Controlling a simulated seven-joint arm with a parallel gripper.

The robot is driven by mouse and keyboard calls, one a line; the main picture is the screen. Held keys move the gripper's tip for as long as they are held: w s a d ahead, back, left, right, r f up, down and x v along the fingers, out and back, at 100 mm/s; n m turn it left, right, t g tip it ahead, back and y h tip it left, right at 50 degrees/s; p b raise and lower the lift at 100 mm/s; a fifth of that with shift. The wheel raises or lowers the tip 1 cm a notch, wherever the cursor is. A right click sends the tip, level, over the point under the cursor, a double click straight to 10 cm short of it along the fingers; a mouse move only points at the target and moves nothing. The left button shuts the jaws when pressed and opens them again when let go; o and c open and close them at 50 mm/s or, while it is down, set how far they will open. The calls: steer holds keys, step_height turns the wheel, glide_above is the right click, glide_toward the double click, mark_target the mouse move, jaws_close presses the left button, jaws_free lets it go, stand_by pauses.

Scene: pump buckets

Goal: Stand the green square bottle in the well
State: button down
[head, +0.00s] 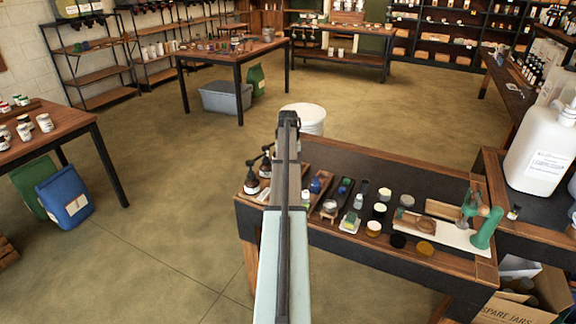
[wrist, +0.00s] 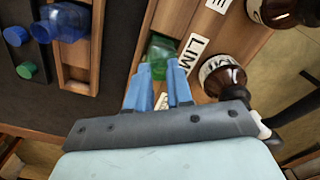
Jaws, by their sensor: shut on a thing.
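In the wrist view, the green square bottle (wrist: 160,50) is between the two blue fingers of my gripper (wrist: 160,74), which is shut on it. The bottle is over or in a recess of a wooden holder (wrist: 190,28), beside a label reading "LIM...". I cannot tell how deep it sits, as the fingers hide its near part. In the head view my arm hides the gripper and this bottle.
Brown bottles (wrist: 222,75) stand close to the right of my gripper. A blue bottle (wrist: 66,22) lies in a wooden tray to the left, with blue and green caps beyond. Jars and lids (head: 373,229) crowd the workbench (head: 400,165). A green press (head: 486,228) stands at its right.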

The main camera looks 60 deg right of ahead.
steer(key=c, duration=0.9)
jaws_free()
steer(key=shift+f, duration=0.1)
steer(key=shift+r, duration=3.5)
